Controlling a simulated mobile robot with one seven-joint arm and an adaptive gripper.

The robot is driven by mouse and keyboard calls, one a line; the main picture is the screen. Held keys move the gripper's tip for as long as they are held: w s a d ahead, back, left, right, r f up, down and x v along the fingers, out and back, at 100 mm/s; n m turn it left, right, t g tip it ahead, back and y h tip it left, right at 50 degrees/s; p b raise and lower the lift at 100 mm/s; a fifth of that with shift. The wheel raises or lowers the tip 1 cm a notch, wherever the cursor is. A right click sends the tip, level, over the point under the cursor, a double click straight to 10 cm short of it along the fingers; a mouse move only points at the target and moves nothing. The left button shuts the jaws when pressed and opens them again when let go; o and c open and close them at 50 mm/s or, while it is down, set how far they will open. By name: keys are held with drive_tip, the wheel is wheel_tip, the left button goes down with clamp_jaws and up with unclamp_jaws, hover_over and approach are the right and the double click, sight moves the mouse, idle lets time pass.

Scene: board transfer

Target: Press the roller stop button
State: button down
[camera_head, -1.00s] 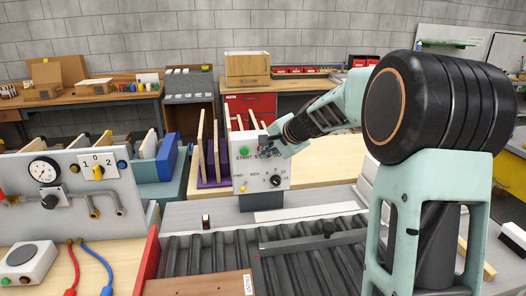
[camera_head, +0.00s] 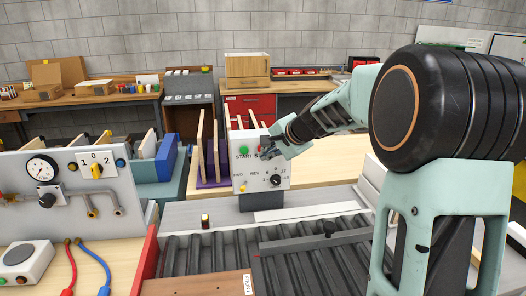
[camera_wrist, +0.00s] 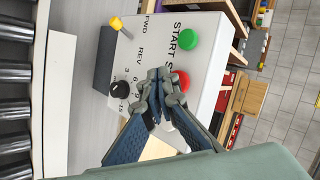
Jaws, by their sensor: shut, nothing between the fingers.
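The white control box (camera_head: 253,174) stands behind the rollers, with a green START button (camera_head: 244,150), a black knob (camera_head: 275,180) and a yellow-tipped lever (camera_head: 242,188). In the wrist view the red stop button (camera_wrist: 181,80) shows beside the green START button (camera_wrist: 188,39). My gripper (camera_wrist: 163,76) is shut and empty, its fingertips in front of the box face right by the red button and partly covering it and its label. In the head view my gripper (camera_head: 266,149) hides most of that button. I cannot tell whether the fingertips touch it.
The roller conveyor (camera_head: 190,256) runs in front of the box, with a brown board (camera_head: 200,284) at its near end. A gauge panel (camera_head: 70,185) stands at the left. Purple-based racks (camera_head: 212,182) stand just left of the box.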

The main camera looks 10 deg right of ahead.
drive_tip(key=s+b, duration=0.3)
drive_tip(key=s, duration=0.2)
idle(0.8)
